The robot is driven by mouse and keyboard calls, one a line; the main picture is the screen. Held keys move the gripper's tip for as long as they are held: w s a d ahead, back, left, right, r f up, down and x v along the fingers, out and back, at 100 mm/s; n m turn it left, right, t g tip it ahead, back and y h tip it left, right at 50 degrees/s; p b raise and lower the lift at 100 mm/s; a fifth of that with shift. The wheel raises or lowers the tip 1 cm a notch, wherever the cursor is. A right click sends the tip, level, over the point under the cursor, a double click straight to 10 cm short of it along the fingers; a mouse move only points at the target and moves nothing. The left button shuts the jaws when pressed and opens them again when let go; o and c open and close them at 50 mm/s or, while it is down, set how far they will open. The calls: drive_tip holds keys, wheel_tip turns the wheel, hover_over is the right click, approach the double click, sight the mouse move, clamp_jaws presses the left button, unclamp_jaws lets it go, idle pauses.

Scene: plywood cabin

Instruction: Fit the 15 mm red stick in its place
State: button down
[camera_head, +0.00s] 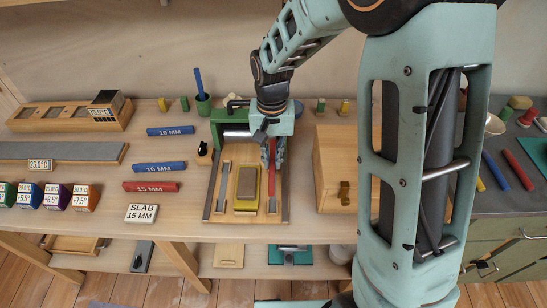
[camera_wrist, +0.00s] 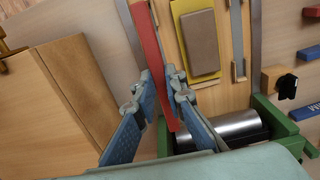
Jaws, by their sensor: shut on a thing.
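My gripper (camera_head: 274,140) hangs over the right side of the wooden board with the green roller frame (camera_head: 220,118). It is shut on a red stick (camera_head: 271,156). A grey strip (camera_wrist: 238,40) lies between small wooden blocks on the board's other side. Another red stick (camera_head: 151,187), marked 15 MM, lies on the bench.
A brown slab (camera_head: 247,184) on a yellow base sits mid-board. A wooden box (camera_head: 335,165) stands close to the right of the board. Two blue 10 MM sticks (camera_head: 170,131) (camera_head: 160,167) and a SLAB 15 MM block (camera_head: 141,213) lie to the left.

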drive_tip(key=shift+d+f, duration=0.1)
drive_tip(key=shift+f, duration=0.05)
drive_tip(key=shift+f+b, duration=2.35)
drive_tip(key=shift+f, duration=0.75)
drive_tip(key=shift+f+b, duration=0.85)
drive_tip(key=shift+f, duration=0.15)
idle(0.5)
drive_tip(key=c, duration=2.3)
unclamp_jaws()
drive_tip(key=shift+c, duration=0.2)
drive_tip(key=o, duration=0.6)
drive_tip(key=shift+o, duration=0.3)
